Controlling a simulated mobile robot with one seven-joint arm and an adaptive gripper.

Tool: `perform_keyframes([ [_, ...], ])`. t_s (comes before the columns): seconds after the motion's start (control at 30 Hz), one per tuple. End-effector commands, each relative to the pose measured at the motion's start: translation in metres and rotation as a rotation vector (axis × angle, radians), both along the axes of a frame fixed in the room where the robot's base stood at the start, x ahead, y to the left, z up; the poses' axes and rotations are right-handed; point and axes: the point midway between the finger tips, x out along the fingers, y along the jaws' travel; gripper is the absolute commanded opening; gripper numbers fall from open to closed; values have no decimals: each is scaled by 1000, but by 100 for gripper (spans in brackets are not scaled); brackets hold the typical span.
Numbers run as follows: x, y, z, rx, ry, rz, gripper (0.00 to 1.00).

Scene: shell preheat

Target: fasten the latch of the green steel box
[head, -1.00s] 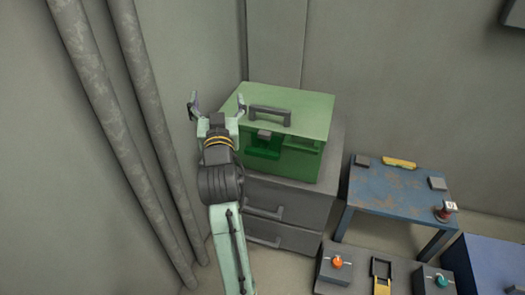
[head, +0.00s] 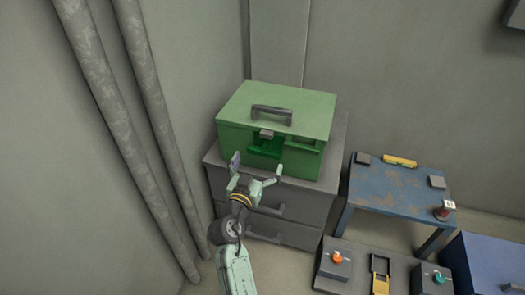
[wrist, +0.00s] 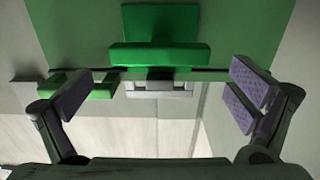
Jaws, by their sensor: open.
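The green steel box (head: 300,158) stands on a grey drawer cabinet with its lid down. On its front is a darker green latch (head: 265,149), below a small grey catch (head: 266,134) at the lid's edge. My gripper (head: 257,168) is open and empty, low in front of the box. In the wrist view the latch's bright green bar (wrist: 160,55) lies beyond the space between my open fingers (wrist: 160,93). The grey catch (wrist: 160,87) shows beside it, across a dark seam. Whether a finger touches the box cannot be told.
The grey drawer cabinet (head: 307,212) has handles jutting out beneath my gripper. Thick pipes (head: 165,120) run along the wall at left. A blue worn table (head: 395,192) and a control panel (head: 345,275) with knobs stand at right. The box top carries a dark handle (head: 272,112).

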Motion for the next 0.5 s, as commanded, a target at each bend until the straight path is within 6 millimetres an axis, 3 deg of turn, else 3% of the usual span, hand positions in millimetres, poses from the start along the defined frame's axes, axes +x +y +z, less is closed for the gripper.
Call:
perform_keyframes([
  [0.2,30,-11,2,0,0,-2,100],
  [0.5,39,-13,0,0,0,0,100],
])
